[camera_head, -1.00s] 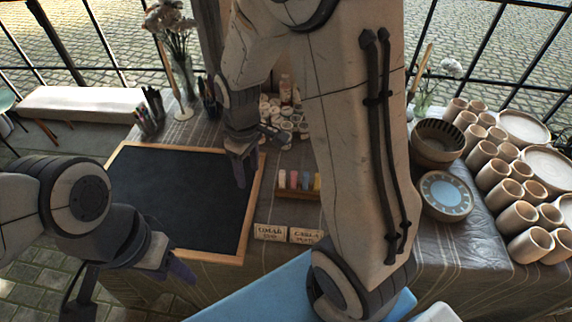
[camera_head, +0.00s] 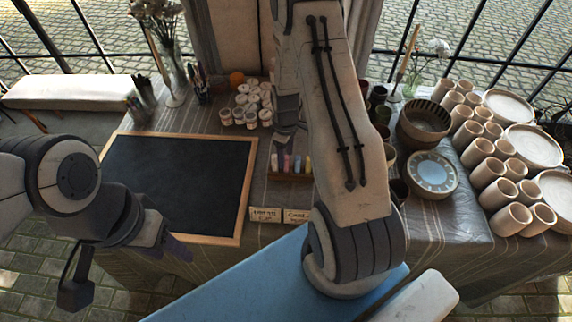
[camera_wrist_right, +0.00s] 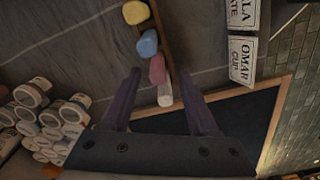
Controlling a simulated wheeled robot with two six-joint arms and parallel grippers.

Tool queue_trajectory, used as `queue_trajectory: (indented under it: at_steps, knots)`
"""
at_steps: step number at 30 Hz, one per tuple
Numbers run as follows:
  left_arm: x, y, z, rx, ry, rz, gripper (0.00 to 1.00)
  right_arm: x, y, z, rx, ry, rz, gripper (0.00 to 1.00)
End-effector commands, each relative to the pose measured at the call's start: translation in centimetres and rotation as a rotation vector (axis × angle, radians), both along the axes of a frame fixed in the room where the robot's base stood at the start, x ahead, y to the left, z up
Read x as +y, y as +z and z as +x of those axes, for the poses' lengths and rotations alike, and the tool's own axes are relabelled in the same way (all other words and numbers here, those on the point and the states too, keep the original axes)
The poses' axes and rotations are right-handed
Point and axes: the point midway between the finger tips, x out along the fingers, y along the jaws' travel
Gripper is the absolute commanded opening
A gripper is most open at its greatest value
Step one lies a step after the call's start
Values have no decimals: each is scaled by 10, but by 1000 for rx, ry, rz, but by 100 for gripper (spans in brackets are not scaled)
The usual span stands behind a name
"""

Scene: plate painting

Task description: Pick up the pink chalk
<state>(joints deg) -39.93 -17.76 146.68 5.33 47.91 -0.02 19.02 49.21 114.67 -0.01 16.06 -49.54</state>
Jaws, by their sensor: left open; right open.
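The pink chalk (camera_head: 286,163) stands in a small wooden holder (camera_head: 292,178) on the table, between a white chalk (camera_head: 275,161) and a blue chalk (camera_head: 297,163). In the right wrist view the pink chalk (camera_wrist_right: 157,70) appears between the open fingertips of my right gripper (camera_wrist_right: 160,74), with nothing held. Whether the fingers are level with the chalk or above it I cannot tell. In the head view my right gripper (camera_head: 287,142) is just behind the chalks, partly hidden by my arm. My left gripper (camera_head: 178,247) is open and empty near the blackboard's front edge.
A wood-framed blackboard (camera_head: 180,185) lies left of the holder. Two name cards (camera_head: 266,214) stand in front. A yellow chalk (camera_wrist_right: 135,12) is at the row's far end. Small white jars (camera_head: 252,103) stand behind; bowls (camera_head: 432,174) and cups (camera_head: 487,173) fill the right side.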

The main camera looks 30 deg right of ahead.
Motion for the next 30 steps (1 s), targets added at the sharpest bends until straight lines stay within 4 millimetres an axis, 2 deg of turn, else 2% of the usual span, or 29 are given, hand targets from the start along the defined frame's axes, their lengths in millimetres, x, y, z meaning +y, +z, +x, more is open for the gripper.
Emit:
queue_trajectory:
  at_steps: [3,9,17,19,22,23,30]
  knots:
    - [0,11,0,0,1,0,50,-2,-14,0,5,-1,2,60]
    - [0,14,0,0,1,0,50,-3,-38,1,3,-1,1,60]
    - [0,14,0,0,1,0,50,-3,-41,2,-1,-1,-1,60]
    - [0,14,0,0,1,0,50,-3,-41,2,-1,-1,-1,41]
    - [0,14,0,0,1,0,50,-3,-41,2,-1,-1,-1,3]
    - [0,14,0,0,1,0,50,-3,-41,2,-1,-1,-1,0]
    - [0,14,0,0,1,0,50,-3,-41,2,-1,-1,-1,0]
